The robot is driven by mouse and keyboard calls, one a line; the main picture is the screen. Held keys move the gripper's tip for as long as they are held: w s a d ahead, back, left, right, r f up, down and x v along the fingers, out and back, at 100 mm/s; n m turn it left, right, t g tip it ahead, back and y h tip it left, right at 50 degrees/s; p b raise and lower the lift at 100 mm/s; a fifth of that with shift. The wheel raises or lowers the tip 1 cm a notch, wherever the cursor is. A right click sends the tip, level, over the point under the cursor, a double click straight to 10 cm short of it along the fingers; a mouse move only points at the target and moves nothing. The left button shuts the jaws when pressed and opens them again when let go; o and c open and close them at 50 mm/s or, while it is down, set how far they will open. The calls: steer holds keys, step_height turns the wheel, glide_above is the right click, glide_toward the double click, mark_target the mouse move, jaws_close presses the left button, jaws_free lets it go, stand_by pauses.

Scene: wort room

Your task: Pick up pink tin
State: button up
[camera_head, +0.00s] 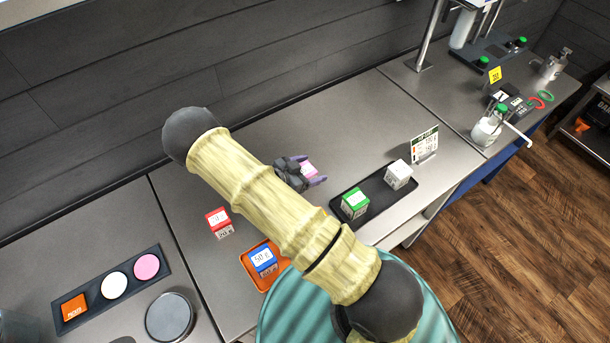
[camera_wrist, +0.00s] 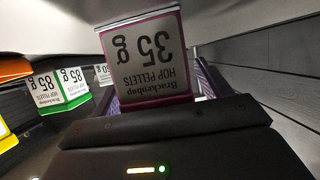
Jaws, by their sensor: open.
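The pink tin (camera_head: 309,170) is on the grey counter, partly hidden by my gripper in the head view. In the wrist view the pink tin (camera_wrist: 148,58) shows a grey label reading "Hop Pellets 35 g", upside down, with magenta edges. My gripper (camera_head: 315,173) is open, with its purple fingers on either side of the tin. In the wrist view a finger shows close at the tin's right side; whether it touches cannot be told. The tin's lower part is hidden behind the dark gripper body.
A black tray (camera_head: 372,212) with a green tin (camera_head: 355,203) and a white tin (camera_head: 398,174) lies to the right. A price sign (camera_head: 424,145) stands behind it. A red tin (camera_head: 219,222) and a blue tin (camera_head: 263,262) in an orange tray (camera_head: 246,262) are left.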

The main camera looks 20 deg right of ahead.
mark_target(309, 167)
steer(key=c, duration=1.1)
step_height(309, 167, up, 10)
steer(key=b, duration=0.2)
steer(key=shift+b, duration=0.35)
